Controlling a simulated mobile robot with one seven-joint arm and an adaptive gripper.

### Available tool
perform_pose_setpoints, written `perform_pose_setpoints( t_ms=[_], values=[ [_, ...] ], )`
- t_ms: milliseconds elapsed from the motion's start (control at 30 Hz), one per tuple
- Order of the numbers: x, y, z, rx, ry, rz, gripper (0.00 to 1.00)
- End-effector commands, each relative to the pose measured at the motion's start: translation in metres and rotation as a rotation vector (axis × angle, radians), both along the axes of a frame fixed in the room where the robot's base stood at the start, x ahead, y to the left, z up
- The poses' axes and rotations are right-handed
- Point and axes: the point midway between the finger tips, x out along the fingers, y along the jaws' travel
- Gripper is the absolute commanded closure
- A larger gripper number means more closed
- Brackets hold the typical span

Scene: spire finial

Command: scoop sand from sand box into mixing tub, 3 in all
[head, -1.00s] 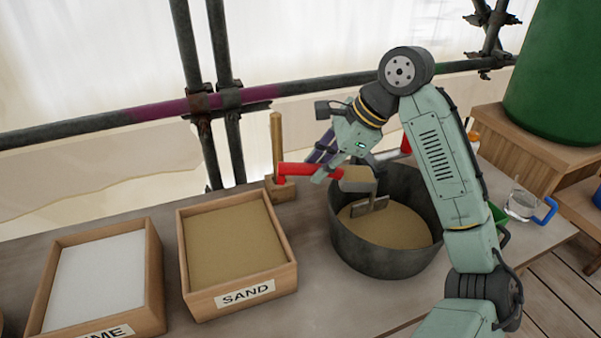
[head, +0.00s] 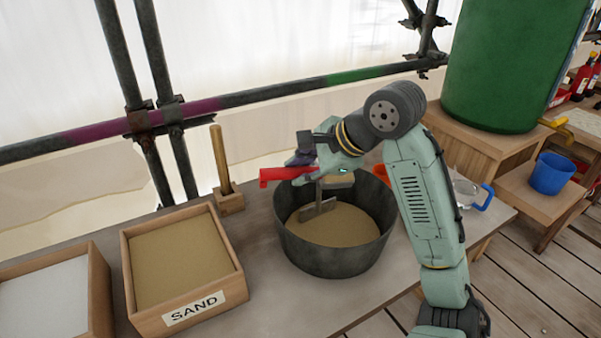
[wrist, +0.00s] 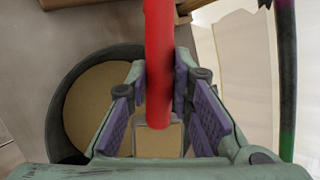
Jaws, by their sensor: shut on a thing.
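My gripper (head: 305,165) is shut on the red handle of a scoop (head: 283,175), above the back of the mixing tub (head: 335,262). In the wrist view the red handle (wrist: 158,60) runs between the purple finger pads. The scoop's pan (head: 338,181) shows a tan, sand-coloured surface; its depth and how full it is cannot be told. The wooden sand box (head: 190,311), labelled SAND, is left of the tub and holds a flat sand bed.
A box of white powder (head: 98,290) stands left of the sand box. A wooden block with an upright handle (head: 221,165) stands behind. A clear jug with a blue handle (head: 480,199) is right of my arm. Scaffold poles (head: 130,100) cross the back.

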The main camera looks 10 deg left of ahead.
Motion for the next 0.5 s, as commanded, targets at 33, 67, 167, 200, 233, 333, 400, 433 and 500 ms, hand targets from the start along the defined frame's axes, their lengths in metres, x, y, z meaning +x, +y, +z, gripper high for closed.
perform_pose_setpoints(
  t_ms=[33,67,167,200,233,333,400,433,500],
  values=[
    [-0.0009,-0.0008,-0.0076,0.009,-0.021,-0.003,1.0],
    [-0.0016,-0.001,-0.0078,0.013,-0.033,-0.004,1.0],
    [-0.0027,-0.0016,-0.0077,0.03,-0.071,-0.007,1.0],
    [-0.0033,-0.0018,-0.0078,0.037,-0.086,-0.008,1.0],
    [-0.0037,-0.002,-0.008,0.041,-0.096,-0.009,1.0],
    [-0.0056,-0.0024,-0.0084,0.058,-0.133,-0.011,1.0],
    [-0.0064,-0.0033,-0.0088,0.07,-0.159,-0.015,1.0],
    [-0.0066,-0.0034,-0.0087,0.075,-0.17,-0.016,1.0],
    [-0.0077,-0.0038,-0.0093,0.086,-0.195,-0.018,1.0]
  ],
)
